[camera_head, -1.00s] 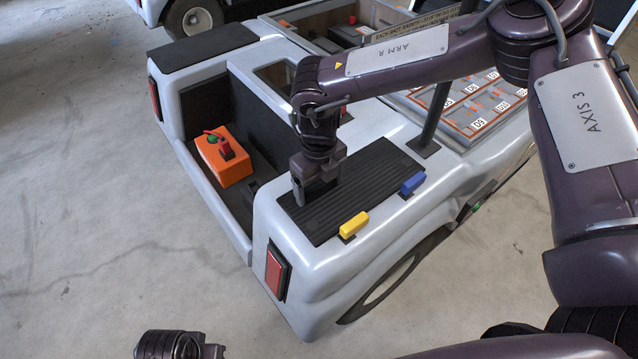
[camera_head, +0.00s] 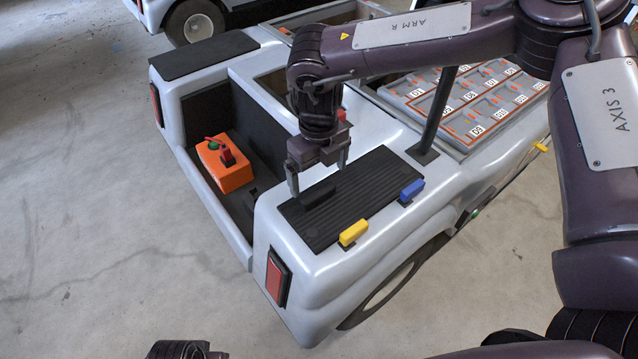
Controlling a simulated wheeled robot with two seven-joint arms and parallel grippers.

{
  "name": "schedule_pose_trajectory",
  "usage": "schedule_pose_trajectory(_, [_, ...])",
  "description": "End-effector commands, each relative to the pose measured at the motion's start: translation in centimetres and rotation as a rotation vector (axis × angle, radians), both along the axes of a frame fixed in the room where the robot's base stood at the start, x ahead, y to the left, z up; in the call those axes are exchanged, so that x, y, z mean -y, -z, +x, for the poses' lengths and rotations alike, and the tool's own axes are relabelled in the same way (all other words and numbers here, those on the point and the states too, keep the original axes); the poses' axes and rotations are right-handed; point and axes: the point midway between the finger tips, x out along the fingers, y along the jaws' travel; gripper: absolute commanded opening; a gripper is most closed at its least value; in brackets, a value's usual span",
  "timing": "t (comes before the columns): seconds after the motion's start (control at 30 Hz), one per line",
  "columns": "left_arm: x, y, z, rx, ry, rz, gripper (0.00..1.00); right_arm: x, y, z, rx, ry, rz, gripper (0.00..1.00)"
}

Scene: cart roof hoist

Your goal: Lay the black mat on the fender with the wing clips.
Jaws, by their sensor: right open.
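The black ribbed mat (camera_head: 372,180) lies flat on the light grey fender (camera_head: 370,232) of the cart. A small dark raised piece (camera_head: 318,196) sits on its left part. A yellow wing clip (camera_head: 353,233) and a blue wing clip (camera_head: 411,190) stand along the mat's near edge; I cannot tell whether they press on it. My right gripper (camera_head: 319,180) is open and empty, just above the mat's left end, its fingers either side of the dark piece. Of my left arm only a dark part shows at the bottom edge; its jaws are out of view.
An orange box (camera_head: 222,168) with a red switch sits in the open well left of the fender. A dark post (camera_head: 435,115) rises behind the mat, beside a labelled tray (camera_head: 455,118). Another black pad (camera_head: 203,54) covers the far fender. Bare floor lies left.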

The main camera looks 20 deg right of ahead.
Motion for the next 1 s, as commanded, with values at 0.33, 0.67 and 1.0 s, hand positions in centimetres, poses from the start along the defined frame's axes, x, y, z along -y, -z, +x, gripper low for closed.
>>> schedule_pose_trajectory(0.33, [-0.2, 2.2, 0.0, 0.003, -0.009, 0.000, 0.36, 0.0, -5.1, 0.0, 0.001, 0.000, 0.000, 1.00])
schedule_pose_trajectory(0.67, [-0.3, 2.4, 0.0, 0.006, -0.010, -0.001, 0.36, 0.0, -5.4, 0.0, 0.000, 0.000, 0.000, 1.00])
schedule_pose_trajectory(1.0, [-0.2, 2.3, 0.0, 0.005, -0.009, 0.000, 0.36, 0.0, -5.4, 0.0, -0.001, 0.000, 0.000, 1.00])
